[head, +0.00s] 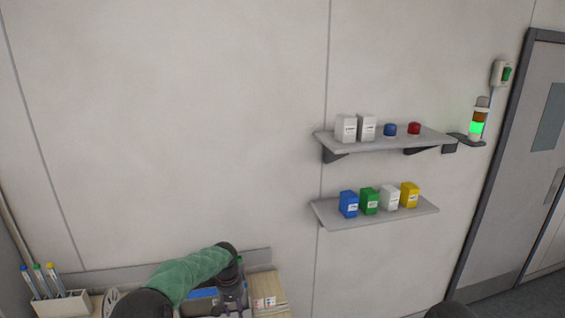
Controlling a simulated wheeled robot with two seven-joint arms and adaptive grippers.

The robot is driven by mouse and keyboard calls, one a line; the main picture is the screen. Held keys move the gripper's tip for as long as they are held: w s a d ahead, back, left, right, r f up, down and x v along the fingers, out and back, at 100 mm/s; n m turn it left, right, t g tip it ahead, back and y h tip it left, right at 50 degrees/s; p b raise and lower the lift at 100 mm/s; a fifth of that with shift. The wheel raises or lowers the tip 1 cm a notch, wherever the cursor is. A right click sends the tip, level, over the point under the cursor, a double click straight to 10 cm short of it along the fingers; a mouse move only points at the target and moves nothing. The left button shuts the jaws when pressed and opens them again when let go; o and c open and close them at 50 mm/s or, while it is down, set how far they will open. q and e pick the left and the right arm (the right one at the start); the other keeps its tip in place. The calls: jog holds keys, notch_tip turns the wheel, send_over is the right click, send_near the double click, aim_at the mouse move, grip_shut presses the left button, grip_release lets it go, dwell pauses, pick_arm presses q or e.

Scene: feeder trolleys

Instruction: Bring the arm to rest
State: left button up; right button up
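My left arm comes in at the bottom left, with a green sleeve and dark joints. Its dark wrist end hangs down over the bench at the bottom edge. The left gripper (232,306) is dark and small there, partly cut off by the frame, and its fingers cannot be made out. No held object can be made out. A dark rounded part at the bottom edge, right of centre, may be part of my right arm; the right gripper is not in view.
A bench with a pen holder (62,304) and a tan box (268,293) lies at the bottom left. Two wall shelves, upper (345,142) and lower (345,222), hold small boxes and jars. A green-lit signal tower (476,127) and a door (520,170) are at right.

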pick_arm(q)
jog(key=s+d+f+h, duration=0.2)
jog(key=s+d+f, duration=0.1)
jog(key=s+f, duration=1.4)
jog(key=s+f+n+h, duration=0.1)
jog(key=s+f, duration=0.2)
jog(key=s, duration=0.8)
jog(key=s+f, duration=0.2)
jog(key=s, duration=0.9)
notch_tip(320, 180, down, 21)
jog(key=w+d+b, duration=0.1)
jog(key=d+b, duration=0.1)
jog(key=b, duration=2)
jog(key=shift+w+d+m+t, duration=0.25)
jog(key=shift+w+m+t, duration=0.05)
jog(key=shift+a+f, duration=0.1)
jog(key=shift+a, duration=0.05)
